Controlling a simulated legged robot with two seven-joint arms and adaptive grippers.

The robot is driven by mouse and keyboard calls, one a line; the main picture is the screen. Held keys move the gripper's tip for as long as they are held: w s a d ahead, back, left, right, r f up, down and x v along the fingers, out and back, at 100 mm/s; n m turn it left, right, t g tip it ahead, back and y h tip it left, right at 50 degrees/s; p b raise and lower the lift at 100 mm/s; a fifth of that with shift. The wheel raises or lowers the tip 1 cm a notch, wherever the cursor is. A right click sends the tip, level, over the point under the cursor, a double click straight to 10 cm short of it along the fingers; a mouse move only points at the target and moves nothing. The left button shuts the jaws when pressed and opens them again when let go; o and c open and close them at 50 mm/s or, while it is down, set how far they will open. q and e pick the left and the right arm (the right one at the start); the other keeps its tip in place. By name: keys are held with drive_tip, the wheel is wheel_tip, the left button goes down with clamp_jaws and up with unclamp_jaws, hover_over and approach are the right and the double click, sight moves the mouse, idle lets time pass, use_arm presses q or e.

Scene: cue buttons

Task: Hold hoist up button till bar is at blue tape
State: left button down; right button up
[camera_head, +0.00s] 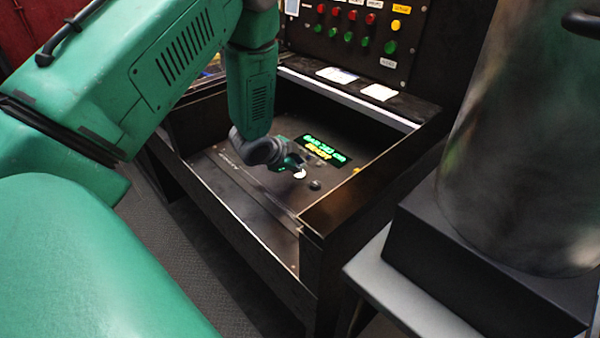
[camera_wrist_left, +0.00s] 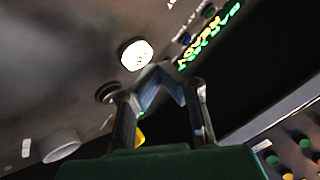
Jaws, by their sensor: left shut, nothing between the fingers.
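My left gripper (camera_head: 291,163) reaches down over a dark control panel (camera_head: 240,195) sunk in a console. It is shut and empty. A round white button (camera_head: 299,174) lies right by its fingertips. In the left wrist view the closed fingertips (camera_wrist_left: 160,76) end just beside this bright white button (camera_wrist_left: 136,54); I cannot tell whether they touch it. A dark round button (camera_head: 315,185) sits next to it. A display (camera_head: 325,150) shows green and yellow text, too small to read surely. I cannot make out a hoist bar or blue tape. My right gripper is out of view.
The console's raised side wall (camera_head: 375,178) bounds the panel. An upright board with red, green and yellow buttons (camera_head: 390,47) stands behind. White cards (camera_head: 379,92) lie on the back ledge. A large grey cylinder (camera_head: 520,150) on a dark block stands at right.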

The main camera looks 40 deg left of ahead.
use_arm(q)
drive_tip(key=shift+f, duration=0.3)
drive_tip(key=shift+f, duration=0.45)
idle(1.4)
drive_tip(key=shift+r+p, duration=0.55)
drive_tip(key=shift+r, duration=0.3)
wheel_tip(320, 180, up, 5)
drive_tip(key=p, duration=0.4)
drive_tip(key=shift+r+p, duration=0.1)
drive_tip(key=shift+p, duration=0.25)
